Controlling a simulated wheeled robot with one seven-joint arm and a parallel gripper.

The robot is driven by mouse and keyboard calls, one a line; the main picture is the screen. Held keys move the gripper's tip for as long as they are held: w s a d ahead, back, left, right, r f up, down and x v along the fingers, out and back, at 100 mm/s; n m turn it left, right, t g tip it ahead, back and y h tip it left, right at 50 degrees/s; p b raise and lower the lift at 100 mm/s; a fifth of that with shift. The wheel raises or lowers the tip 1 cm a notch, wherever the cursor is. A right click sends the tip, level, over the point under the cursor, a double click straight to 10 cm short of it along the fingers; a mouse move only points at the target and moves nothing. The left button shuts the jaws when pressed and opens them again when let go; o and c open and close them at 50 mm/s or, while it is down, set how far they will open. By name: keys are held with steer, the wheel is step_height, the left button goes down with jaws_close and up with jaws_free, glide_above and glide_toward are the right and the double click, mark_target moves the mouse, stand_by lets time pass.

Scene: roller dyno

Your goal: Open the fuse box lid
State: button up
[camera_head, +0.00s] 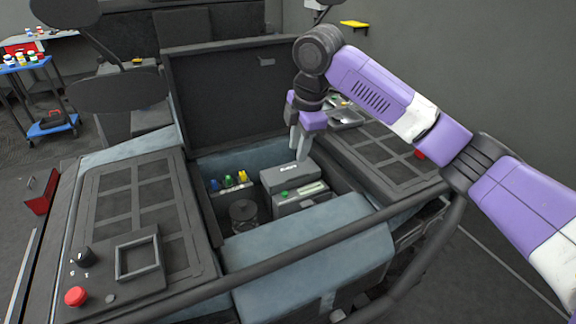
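The fuse box (286,174) is a grey box with a small white label, in the open bay in the middle of the camera_head view. Its lid appears shut. My gripper (298,151) points down just above the far right part of the lid. Its two grey fingers look apart, with nothing visible between them. I cannot tell whether a fingertip touches the lid.
A grey unit (299,199) with a green button sits directly in front of the fuse box. Blue, green and yellow caps (228,181) stand to the left, above a dark round part (243,214). A raised dark cover (226,97) stands behind the bay. A dark bar (290,254) crosses in front.

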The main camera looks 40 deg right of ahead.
mark_target(298, 177)
steer(key=shift+n+g, duration=0.3)
steer(key=f, duration=0.8)
steer(key=shift+d, duration=0.25)
steer(key=shift+c, duration=0.2)
jaws_close()
stand_by(0.8)
